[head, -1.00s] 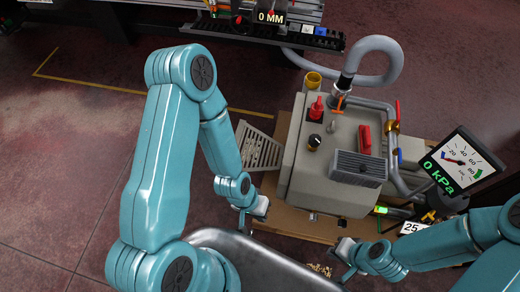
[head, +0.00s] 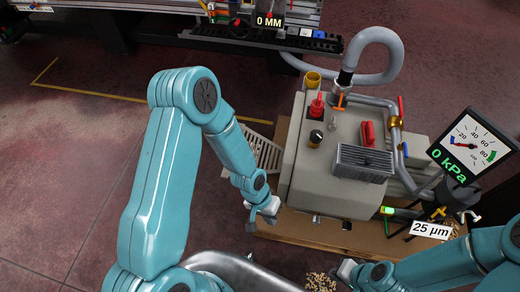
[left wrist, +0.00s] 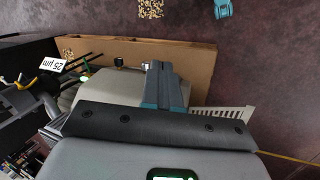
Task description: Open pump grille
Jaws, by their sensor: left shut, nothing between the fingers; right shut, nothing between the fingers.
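The pump (head: 335,185) is a grey box standing on a brown board. A pale slatted grille (head: 266,154) sticks out at the pump's left side, partly hidden by my left arm; it also shows in the left wrist view (left wrist: 236,116). My left gripper (head: 258,224) is shut and empty, in front of the pump's lower left corner and apart from the grille. It also shows in the left wrist view (left wrist: 158,68). My right gripper (head: 343,268) is shut and empty, in front of the board, apart from the pump.
A gauge (head: 470,146) reading 0 kPa stands right of the pump, above a "25 µm" sign (head: 431,230). A grey hose (head: 385,50) loops behind the pump. Small tan pieces (head: 320,282) lie on the floor by my right gripper. The floor at left is clear.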

